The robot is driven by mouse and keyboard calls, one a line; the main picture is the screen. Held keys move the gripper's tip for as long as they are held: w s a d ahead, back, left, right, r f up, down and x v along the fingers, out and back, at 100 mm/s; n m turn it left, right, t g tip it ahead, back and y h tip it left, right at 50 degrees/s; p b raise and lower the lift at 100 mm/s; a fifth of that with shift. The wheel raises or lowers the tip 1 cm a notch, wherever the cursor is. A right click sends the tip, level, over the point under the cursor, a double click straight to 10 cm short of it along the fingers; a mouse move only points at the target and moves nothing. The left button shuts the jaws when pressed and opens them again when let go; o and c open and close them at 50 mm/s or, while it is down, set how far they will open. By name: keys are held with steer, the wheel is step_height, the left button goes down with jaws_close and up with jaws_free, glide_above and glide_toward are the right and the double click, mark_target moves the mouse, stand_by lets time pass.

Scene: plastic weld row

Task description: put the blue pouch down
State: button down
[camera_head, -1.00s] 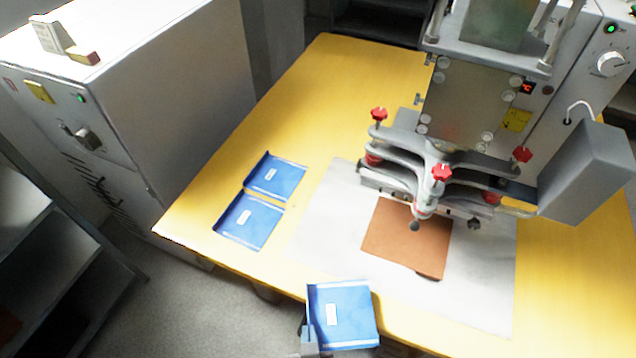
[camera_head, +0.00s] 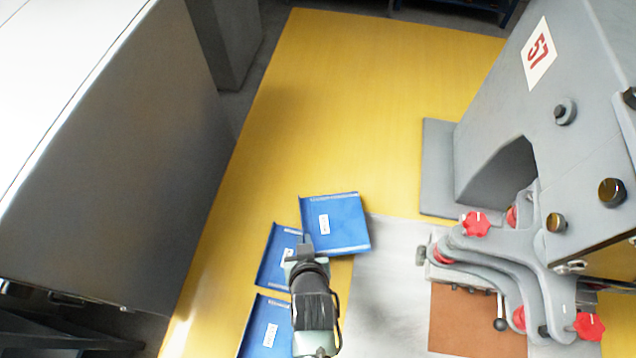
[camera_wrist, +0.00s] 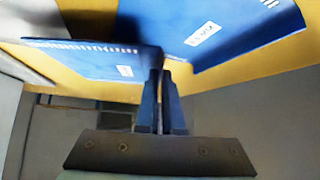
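My gripper (camera_head: 305,246) is shut on the left edge of a blue pouch (camera_head: 345,226) with a small white label. In the wrist view the fingers (camera_wrist: 161,78) are close together at the edge of the held pouch (camera_wrist: 85,60). It is over the yellow table, and its lower-left corner overlaps a second blue pouch (camera_head: 272,262) in the picture. I cannot tell whether it touches the table. A third blue pouch (camera_head: 258,335) lies nearer, partly cut off by the frame. My arm hides parts of both lying pouches.
The yellow table (camera_head: 330,100) is bare beyond the pouches. A pale mat (camera_head: 385,265) lies to the right, with a brown sheet (camera_head: 465,320) under the grey welding press (camera_head: 540,245) and its red knobs. A grey cabinet (camera_head: 120,170) stands along the left.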

mark_target(303, 213)
steer(key=shift+n+y, duration=0.8)
steer(key=shift+n, duration=0.1)
steer(key=w, duration=0.1)
steer(key=w+r, duration=0.1)
steer(key=w, duration=0.1)
steer(key=w+r+b, duration=0.1)
steer(key=shift+w+a+r, duration=0.15)
steer(key=shift+w+a, duration=0.15)
steer(key=shift+w, duration=0.05)
steer(key=w+r+n+y, duration=0.1)
steer(key=r, duration=0.1)
steer(key=w+r+n+g+y+b, duration=0.1)
steer(key=w+r+n, duration=0.1)
steer(key=shift+w+d+r, duration=0.15)
steer(key=shift+r, duration=0.05)
steer(key=shift+n, duration=0.3)
step_height(303, 213, down, 10)
steer(key=shift+w+r+b, duration=0.1)
steer(key=shift+r+b, duration=0.05)
steer(key=shift+b, duration=0.3)
steer(key=c, duration=1)
jaws_free()
steer(key=shift+c, duration=0.2)
